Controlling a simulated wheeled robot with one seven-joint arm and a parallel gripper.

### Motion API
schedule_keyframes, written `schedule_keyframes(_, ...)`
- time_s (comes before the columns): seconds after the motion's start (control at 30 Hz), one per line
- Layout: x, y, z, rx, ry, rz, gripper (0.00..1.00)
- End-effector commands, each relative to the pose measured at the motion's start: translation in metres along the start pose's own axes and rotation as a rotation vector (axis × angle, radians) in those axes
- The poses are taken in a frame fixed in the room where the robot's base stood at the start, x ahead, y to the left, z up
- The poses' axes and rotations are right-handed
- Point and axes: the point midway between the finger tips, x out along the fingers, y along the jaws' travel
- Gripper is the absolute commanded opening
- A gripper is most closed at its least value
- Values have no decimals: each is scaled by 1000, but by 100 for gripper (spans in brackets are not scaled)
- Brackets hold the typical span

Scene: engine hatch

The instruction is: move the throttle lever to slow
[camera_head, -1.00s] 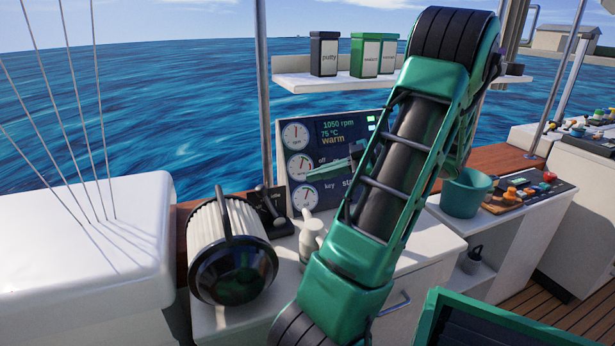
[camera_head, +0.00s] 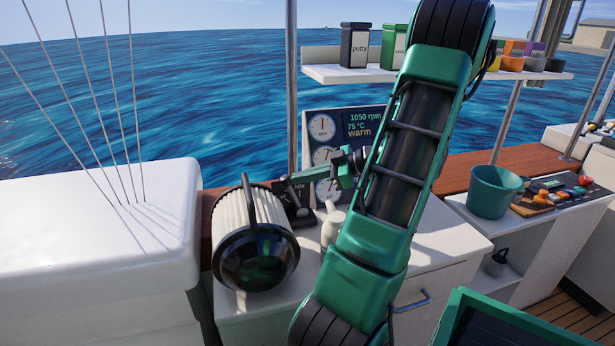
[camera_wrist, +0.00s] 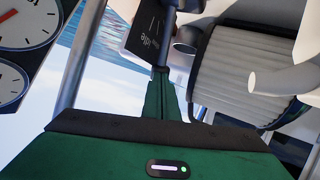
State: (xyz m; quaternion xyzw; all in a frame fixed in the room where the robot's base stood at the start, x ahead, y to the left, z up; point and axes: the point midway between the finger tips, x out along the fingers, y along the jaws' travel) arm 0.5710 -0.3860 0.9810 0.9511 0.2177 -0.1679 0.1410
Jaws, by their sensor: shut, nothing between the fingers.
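The throttle is a black unit (camera_head: 301,213) on the white counter, between the ribbed lantern-like object and the gauge panel. A label reading "idle" shows on its plate. In the wrist view its black plate (camera_wrist: 140,42) is just beyond my fingertips, with a dark round knob-like part (camera_wrist: 187,40) to the right. My gripper (camera_head: 287,180) reaches in from the right at the top of the throttle; its green fingers are closed together with nothing between them. In the wrist view my gripper (camera_wrist: 161,72) looks close to the plate. I cannot tell whether it touches the lever, which is partly hidden.
A cream fitting (camera_head: 332,226) is to the right. The gauge panel (camera_head: 358,125) is behind and reads 1050 rpm, warm. A teal bucket (camera_head: 493,192) stands further right.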

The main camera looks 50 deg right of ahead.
Motion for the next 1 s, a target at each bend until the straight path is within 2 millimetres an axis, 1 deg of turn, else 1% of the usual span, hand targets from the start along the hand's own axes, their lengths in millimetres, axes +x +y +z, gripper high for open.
schedule_keyframes(0.43,3,0,0,-2,-5,-1,0)
schedule_keyframes(0.73,15,-3,-3,-44,-87,-2,0)
schedule_keyframes(1.0,16,-3,-2,-49,-99,1,0)
